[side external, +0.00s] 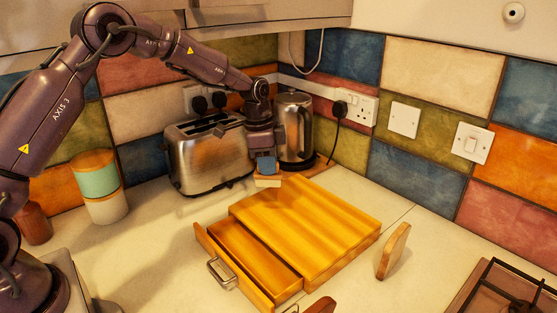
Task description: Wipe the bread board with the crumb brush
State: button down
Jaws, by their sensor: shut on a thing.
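The bread board (318,222) is a ridged, orange-brown wooden board on the pale worktop, with a drawer (246,262) pulled out at its front left. My gripper (264,152) points down above the board's far left corner, in front of the kettle. It is shut on what looks like the crumb brush (268,181), a small pale block at the bottom with a blue part above it. The brush is at or just above the board's far edge; I cannot tell whether it touches. The fingertips are small and partly hidden.
A steel toaster (205,158) stands left of my gripper, and a steel kettle (296,125) close behind it. A small wooden piece (393,251) stands upright right of the board. The drawer's metal handle (219,273) sticks out. A hob (505,292) lies front right; canisters (98,188) stand left.

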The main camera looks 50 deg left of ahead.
aim_at(267, 185)
jog(key=shift+s+d+f, duration=0.1)
jog(key=shift+f, duration=3.65)
jog(key=shift+d+f, duration=0.5)
jog(key=shift+d, duration=1.55)
jog(key=shift+a, duration=1.95)
jog(key=shift+a+r, duration=0.1)
jog(key=shift+r, duration=3.95)
